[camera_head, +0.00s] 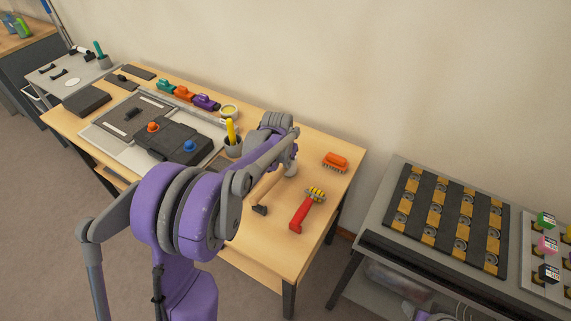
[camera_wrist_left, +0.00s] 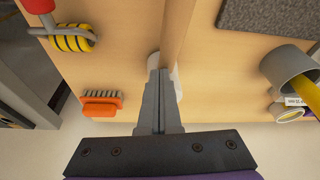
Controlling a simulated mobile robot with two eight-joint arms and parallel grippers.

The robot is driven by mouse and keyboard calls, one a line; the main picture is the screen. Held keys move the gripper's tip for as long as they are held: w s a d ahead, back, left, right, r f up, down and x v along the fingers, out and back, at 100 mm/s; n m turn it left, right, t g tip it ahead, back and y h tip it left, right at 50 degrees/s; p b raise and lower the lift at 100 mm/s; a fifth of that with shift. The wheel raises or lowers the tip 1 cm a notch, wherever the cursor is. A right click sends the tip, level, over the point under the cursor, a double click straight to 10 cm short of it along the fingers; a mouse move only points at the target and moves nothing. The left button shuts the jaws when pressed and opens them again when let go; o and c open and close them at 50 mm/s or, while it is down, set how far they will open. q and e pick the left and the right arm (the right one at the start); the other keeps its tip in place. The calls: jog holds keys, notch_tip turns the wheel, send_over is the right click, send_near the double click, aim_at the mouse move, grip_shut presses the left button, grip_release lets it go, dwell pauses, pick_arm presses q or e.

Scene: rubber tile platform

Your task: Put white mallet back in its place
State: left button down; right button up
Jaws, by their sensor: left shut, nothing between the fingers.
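The white mallet lies on the wooden table. Its pale head (camera_head: 291,169) shows just beyond my left arm, and its wooden handle (camera_head: 268,190) slants toward the table's front edge, partly hidden by the arm. In the left wrist view the handle (camera_wrist_left: 178,30) runs up the picture, and the white head (camera_wrist_left: 179,84) is mostly hidden behind the fingers. My left gripper (camera_wrist_left: 160,73) is shut and empty, with its fingertips over the mallet's head. I cannot tell whether they touch it. My right gripper is not in view.
A red hammer with a yellow-black striped head (camera_head: 316,193) and an orange brush (camera_head: 335,162) lie to the right. A grey cup (camera_head: 233,147) holding a yellow tool stands left of the mallet. Black cases (camera_head: 172,142) and a grey mat fill the table's left part.

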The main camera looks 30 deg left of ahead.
pick_arm(q)
jog(key=shift+r, duration=0.35)
jog(key=v, duration=1)
jog(key=shift+s, duration=0.3)
jog(key=s+d+f, duration=0.1)
jog(key=s+d, duration=0.2)
jog(key=s, duration=0.5)
jog(key=s+d+f+t, duration=0.1)
jog(key=s+d+f, duration=0.1)
jog(key=s, duration=0.6)
jog(key=s+d+f+m+t, duration=0.1)
jog(key=s+d, duration=0.4)
jog(key=s, duration=0.4)
jog(key=shift+f, duration=0.35)
